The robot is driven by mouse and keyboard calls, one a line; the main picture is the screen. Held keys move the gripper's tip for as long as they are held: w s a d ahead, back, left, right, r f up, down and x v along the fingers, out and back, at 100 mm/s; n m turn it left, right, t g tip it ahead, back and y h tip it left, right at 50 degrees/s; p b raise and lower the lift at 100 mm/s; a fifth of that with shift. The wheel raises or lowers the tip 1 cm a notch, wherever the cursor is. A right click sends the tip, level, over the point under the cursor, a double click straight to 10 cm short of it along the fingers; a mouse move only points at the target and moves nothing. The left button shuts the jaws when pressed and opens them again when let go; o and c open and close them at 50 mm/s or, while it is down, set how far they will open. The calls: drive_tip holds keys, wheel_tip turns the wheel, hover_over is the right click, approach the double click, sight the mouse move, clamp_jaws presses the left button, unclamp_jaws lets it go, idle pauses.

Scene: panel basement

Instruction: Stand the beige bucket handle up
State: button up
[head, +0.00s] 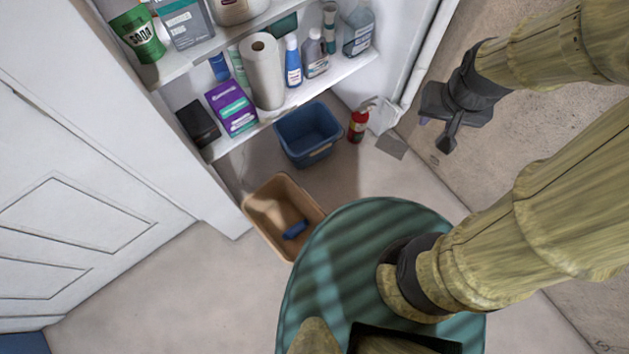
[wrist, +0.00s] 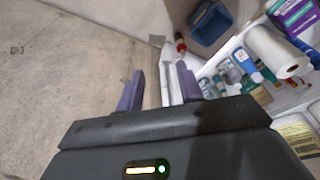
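The beige bucket (head: 256,228) stands on the floor left of centre in the head view, partly hidden by my green round base. A small blue object (head: 295,230) lies inside it. I cannot make out its handle clearly. My gripper (head: 438,132) is high at the right of the head view, well apart from the bucket. In the wrist view my gripper (wrist: 160,88) has its two purple fingers spread with nothing held between them. The beige bucket does not clearly show in the wrist view.
A blue bucket (head: 308,136) stands behind the beige one, beside a red fire extinguisher (head: 360,121). White shelves (head: 222,146) carry bottles, boxes and a paper roll (head: 264,72). A white door (head: 80,190) is at left. Floor (head: 190,290) left of my base is clear.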

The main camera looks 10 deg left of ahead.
drive_tip(key=w+a+f+m+g+y+b, duration=0.15)
drive_tip(key=w+f+m+b, duration=0.3)
drive_tip(key=f+b, duration=0.65)
drive_tip(key=w+a+f+m+g+y+b, duration=0.1)
drive_tip(key=w+a+f+m+g+b, duration=0.3)
drive_tip(key=f, duration=1.1)
drive_tip(key=w+f+m+g+y+b, duration=0.25)
drive_tip(key=f+m+b, duration=0.35)
drive_tip(key=f+b, duration=0.6)
drive_tip(key=w+a+f+m+g+y+b, duration=0.1)
drive_tip(key=f+b, duration=0.6)
drive_tip(key=f, duration=0.7)
drive_tip(key=w+a+f+m+g+y+b, duration=0.1)
drive_tip(key=f+m+y+b, duration=0.4)
drive_tip(key=f, duration=0.8)
drive_tip(key=w+a+f+m+y+b, duration=0.2)
drive_tip(key=f+m+b, duration=0.6)
drive_tip(key=f, duration=0.6)
drive_tip(key=a+b, duration=0.1)
drive_tip(key=b, duration=0.1)
drive_tip(key=shift+a+f+g+y+b, duration=0.35)
drive_tip(key=shift+g+y+b, duration=0.05)
drive_tip(key=shift+m, duration=0.25)
drive_tip(key=b+x, duration=0.4)
drive_tip(key=x, duration=1.3)
drive_tip(key=shift+s+b, duration=0.15)
drive_tip(key=shift+b, duration=0.15)
